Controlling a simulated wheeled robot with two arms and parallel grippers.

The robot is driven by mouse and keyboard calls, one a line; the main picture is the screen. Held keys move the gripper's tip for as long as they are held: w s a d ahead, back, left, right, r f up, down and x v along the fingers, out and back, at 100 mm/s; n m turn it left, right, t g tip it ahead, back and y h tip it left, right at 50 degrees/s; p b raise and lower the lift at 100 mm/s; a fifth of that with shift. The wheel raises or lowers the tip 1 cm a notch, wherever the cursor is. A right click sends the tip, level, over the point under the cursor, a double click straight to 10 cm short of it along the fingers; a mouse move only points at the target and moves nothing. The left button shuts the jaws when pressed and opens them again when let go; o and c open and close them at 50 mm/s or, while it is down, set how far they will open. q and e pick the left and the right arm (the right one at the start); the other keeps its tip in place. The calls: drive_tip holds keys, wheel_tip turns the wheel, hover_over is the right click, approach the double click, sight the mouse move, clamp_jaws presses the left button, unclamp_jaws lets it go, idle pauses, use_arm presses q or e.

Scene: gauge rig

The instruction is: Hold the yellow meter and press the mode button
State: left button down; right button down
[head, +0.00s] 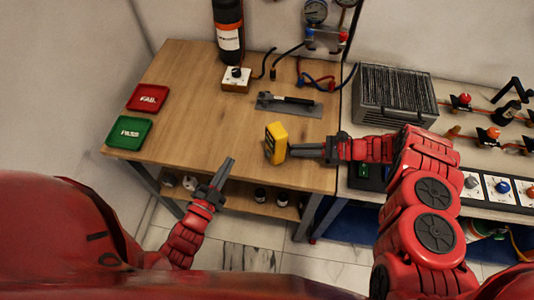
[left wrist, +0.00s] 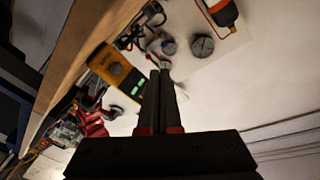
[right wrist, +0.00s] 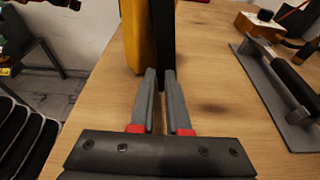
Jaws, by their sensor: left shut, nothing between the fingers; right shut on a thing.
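The yellow meter (head: 277,143) is upright near the front right of the wooden table. My right gripper (head: 293,150) reaches in from the right and is shut on it. In the right wrist view the meter's yellow side (right wrist: 139,35) and dark part stand at the fingertips (right wrist: 160,76). My left gripper (head: 229,163) is shut and empty, left of the meter and apart from it, by the table's front edge. The left wrist view shows the meter's face (left wrist: 105,65) with bright green patches, left of the shut fingers (left wrist: 160,75). I cannot make out the mode button.
Green PASS (head: 128,132) and red FAIL (head: 148,97) trays lie at the table's left. A ribbed metal box (head: 395,94) is at right. The table's middle is clear.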

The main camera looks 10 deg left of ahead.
sight(268, 154)
use_arm(q)
drive_tip(key=f, duration=0.1)
drive_tip(key=s+f+g, duration=0.1)
drive_tip(key=f, duration=0.1)
drive_tip(key=shift+s+d+y, duration=0.1)
drive_tip(key=shift+d+y, duration=0.05)
drive_tip(key=shift+y, duration=0.15)
drive_tip(key=w+d, duration=0.2)
drive_tip(key=d, duration=0.1)
drive_tip(key=w+d, duration=0.2)
drive_tip(key=w, duration=0.1)
drive_tip(key=shift+d, duration=0.4)
drive_tip(key=shift+w+d+f, duration=0.15)
drive_tip(key=shift+w+d, duration=0.2)
drive_tip(key=shift+d, duration=0.1)
drive_tip(key=shift+w+d, duration=0.1)
idle(1.4)
drive_tip(key=shift+w+d, duration=0.2)
drive_tip(key=shift+d, duration=0.05)
